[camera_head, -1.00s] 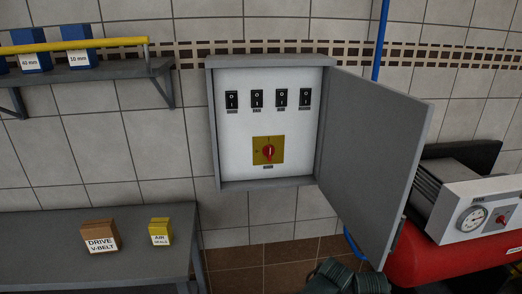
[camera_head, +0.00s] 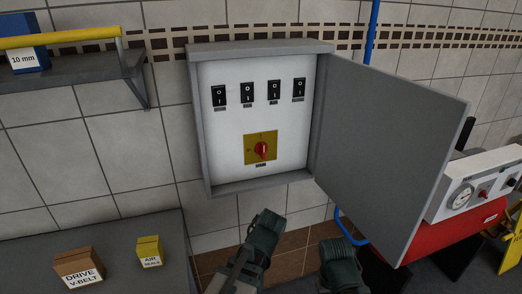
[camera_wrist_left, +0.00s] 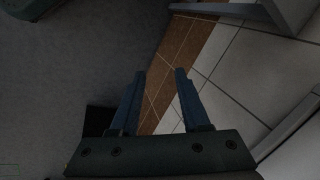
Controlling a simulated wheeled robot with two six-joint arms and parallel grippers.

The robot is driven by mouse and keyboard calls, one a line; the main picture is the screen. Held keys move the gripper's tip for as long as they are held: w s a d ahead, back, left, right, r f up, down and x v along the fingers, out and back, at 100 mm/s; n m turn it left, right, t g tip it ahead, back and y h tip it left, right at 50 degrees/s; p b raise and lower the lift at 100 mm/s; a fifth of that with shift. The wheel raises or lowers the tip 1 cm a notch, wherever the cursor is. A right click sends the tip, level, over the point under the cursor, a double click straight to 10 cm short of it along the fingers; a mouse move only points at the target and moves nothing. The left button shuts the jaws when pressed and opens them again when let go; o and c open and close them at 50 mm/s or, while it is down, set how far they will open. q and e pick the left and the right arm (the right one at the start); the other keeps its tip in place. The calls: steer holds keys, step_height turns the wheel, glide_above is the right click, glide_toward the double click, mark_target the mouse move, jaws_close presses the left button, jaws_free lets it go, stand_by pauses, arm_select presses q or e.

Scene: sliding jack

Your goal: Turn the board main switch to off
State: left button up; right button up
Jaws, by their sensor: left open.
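The board main switch is a red rotary knob (camera_head: 261,149) on a yellow plate (camera_head: 250,158), low inside the open grey board (camera_head: 203,130). Its handle looks upright. A small mark shows to its left, too small to read surely. My left gripper (camera_wrist_left: 160,73) is open and empty in the left wrist view, over the floor and apart from the board. In the head view, dark green parts of my arms show below the board. No fingers can be made out there, and my right gripper does not show.
Several black rocker switches (camera_head: 247,93) sit above the knob. The board's door (camera_head: 390,150) stands open to the right. A bench (camera_head: 110,230) with two small boxes is at lower left, under a shelf (camera_head: 75,75). A red tank machine (camera_head: 425,235) stands right.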

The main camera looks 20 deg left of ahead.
arm_select(q)
steer(key=w+a+r+m+t+y, duration=0.3)
steer(key=w+a+r+m+y, duration=0.1)
steer(key=w+r+m, duration=0.15)
steer(key=m+t+y, duration=0.3)
steer(key=m+t, duration=0.7)
steer(key=m, duration=0.9)
glide_toward(264, 151)
steer(key=x, duration=0.8)
steer(key=shift+w+a, duration=0.2)
steer(key=shift+w, duration=0.15)
jaws_close()
